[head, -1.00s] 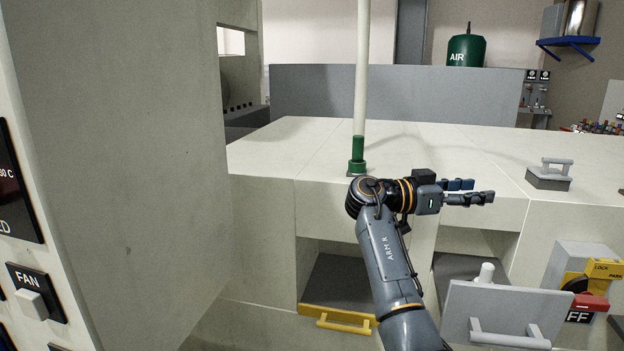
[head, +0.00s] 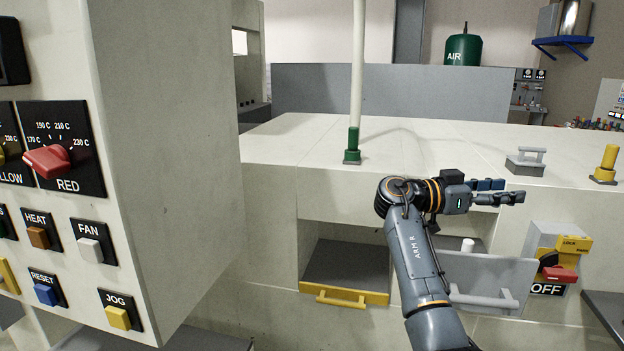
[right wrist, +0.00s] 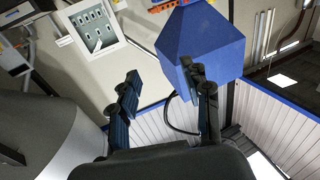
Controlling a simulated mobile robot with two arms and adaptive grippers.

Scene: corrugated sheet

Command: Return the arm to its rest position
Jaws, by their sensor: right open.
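My right arm (head: 418,255) reaches up from the lower right of the head view. Its gripper (head: 506,191) points to the right, in front of the pale bench top, and holds nothing. In the right wrist view the two dark fingers (right wrist: 165,100) stand apart with nothing between them. A blue angular block (right wrist: 203,42) shows beyond the fingers. My left arm and gripper are not in view.
A control panel with a red knob (head: 48,160) and several buttons stands close on the left. An open drawer with a yellow handle (head: 345,297) and a tilted grey flap (head: 490,275) are below the bench top (head: 430,142). A white post (head: 357,70) rises from the bench.

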